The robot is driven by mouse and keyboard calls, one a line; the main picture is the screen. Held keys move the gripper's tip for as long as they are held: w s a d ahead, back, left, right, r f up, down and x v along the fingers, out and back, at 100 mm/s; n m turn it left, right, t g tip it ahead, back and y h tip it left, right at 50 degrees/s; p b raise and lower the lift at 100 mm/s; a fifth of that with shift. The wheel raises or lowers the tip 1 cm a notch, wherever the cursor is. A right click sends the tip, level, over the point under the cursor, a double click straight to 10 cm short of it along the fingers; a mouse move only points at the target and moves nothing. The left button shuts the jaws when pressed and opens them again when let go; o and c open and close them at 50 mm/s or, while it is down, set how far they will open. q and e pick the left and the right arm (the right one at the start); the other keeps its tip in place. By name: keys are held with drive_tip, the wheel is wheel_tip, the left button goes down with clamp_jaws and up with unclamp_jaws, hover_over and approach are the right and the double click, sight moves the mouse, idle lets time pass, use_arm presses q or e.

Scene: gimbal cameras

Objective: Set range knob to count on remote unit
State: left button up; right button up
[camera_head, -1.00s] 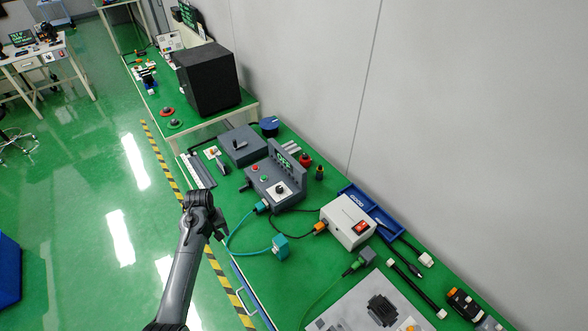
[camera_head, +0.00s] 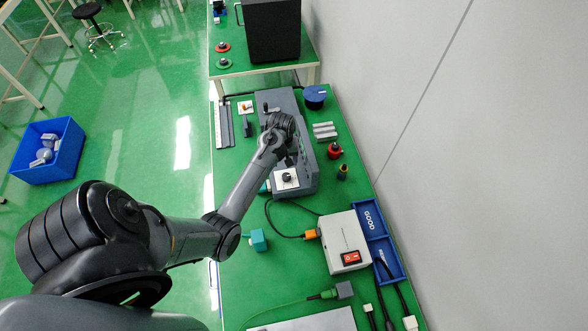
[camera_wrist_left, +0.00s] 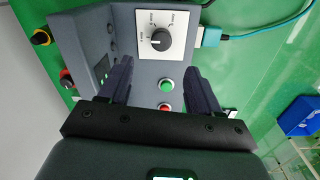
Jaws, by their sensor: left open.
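The remote unit (camera_head: 306,181) is a dark grey box on the green bench, partly hidden under my left arm in the head view. Its range knob (camera_head: 287,177) is black, on a white square plate at the unit's near end. In the left wrist view the knob (camera_wrist_left: 160,39) shows upright in the frame's upper middle; the plate's small labels are too small to read. My left gripper (camera_wrist_left: 160,76) is open above the unit, empty. The knob lies beyond its fingertips; a green button (camera_wrist_left: 166,85) and a red button (camera_wrist_left: 165,107) show between the fingers. My right gripper is not in view.
A white box with a red switch (camera_head: 343,246), a blue tray (camera_head: 391,258) and cables stand nearer on the bench.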

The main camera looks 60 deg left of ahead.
sight(286, 176)
use_arm(q)
wheel_tip(286, 176, down, 9)
drive_tip(key=shift+r, duration=0.15)
drive_tip(key=shift+f, duration=0.7)
drive_tip(key=shift+d, duration=0.1)
drive_tip(key=c, duration=1)
drive_tip(key=shift+c, duration=0.2)
